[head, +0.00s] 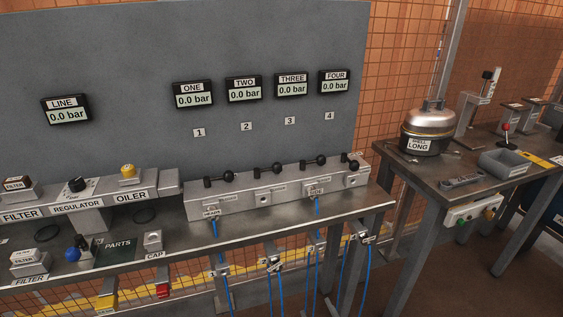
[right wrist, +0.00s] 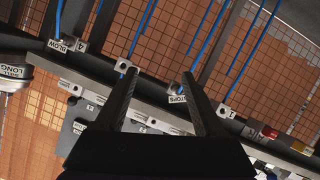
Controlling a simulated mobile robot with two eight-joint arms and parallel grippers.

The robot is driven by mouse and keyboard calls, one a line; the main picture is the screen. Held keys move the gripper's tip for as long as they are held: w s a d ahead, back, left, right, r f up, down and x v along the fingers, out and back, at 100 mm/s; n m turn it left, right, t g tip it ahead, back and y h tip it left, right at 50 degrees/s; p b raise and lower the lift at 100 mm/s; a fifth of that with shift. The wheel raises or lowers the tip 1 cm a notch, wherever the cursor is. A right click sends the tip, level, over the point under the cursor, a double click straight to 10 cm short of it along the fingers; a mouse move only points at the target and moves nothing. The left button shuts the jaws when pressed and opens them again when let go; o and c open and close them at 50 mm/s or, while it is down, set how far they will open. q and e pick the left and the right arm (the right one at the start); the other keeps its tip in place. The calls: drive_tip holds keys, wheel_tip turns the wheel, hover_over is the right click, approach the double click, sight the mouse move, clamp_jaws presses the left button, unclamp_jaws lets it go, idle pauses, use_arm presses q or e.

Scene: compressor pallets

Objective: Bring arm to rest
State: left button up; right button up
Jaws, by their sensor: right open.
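My right gripper (right wrist: 158,75) shows in the right wrist view with its two dark fingers spread apart and nothing between them. Beyond the fingers are the bench edge, blue hoses and the mesh wall, seen at a steep tilt. I make out no contact between the fingers and anything. In the head view I cannot make out either gripper. My left gripper shows in neither view.
A grey manifold (head: 265,200) with several black-handled valves stands on the bench below gauges reading 0.0 bar. Blue hoses (head: 317,245) hang off the front. A metal pot (head: 427,128) stands on the right-hand table (head: 430,178). A parts mat (head: 118,247) lies at left.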

drive_tip(key=s+d+f+m+g+h, duration=0.1)
drive_tip(key=s+d+m+g, duration=0.3)
drive_tip(key=s, duration=0.7)
drive_tip(key=s+d+f+m+g+h, duration=0.15)
drive_tip(key=s+d+g, duration=0.35)
drive_tip(key=s, duration=0.5)
use_arm(q)
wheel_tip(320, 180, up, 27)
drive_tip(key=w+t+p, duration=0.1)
drive_tip(key=p, duration=2.2)
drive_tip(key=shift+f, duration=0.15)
use_arm(e)
wheel_tip(320, 180, up, 27)
drive_tip(key=w, duration=0.1)
drive_tip(key=shift+w+a+m+t, duration=0.15)
drive_tip(key=shift+m+t, duration=0.2)
drive_tip(key=shift+t, duration=0.05)
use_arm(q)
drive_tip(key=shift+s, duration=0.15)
use_arm(e)
drive_tip(key=shift+f, duration=0.15)
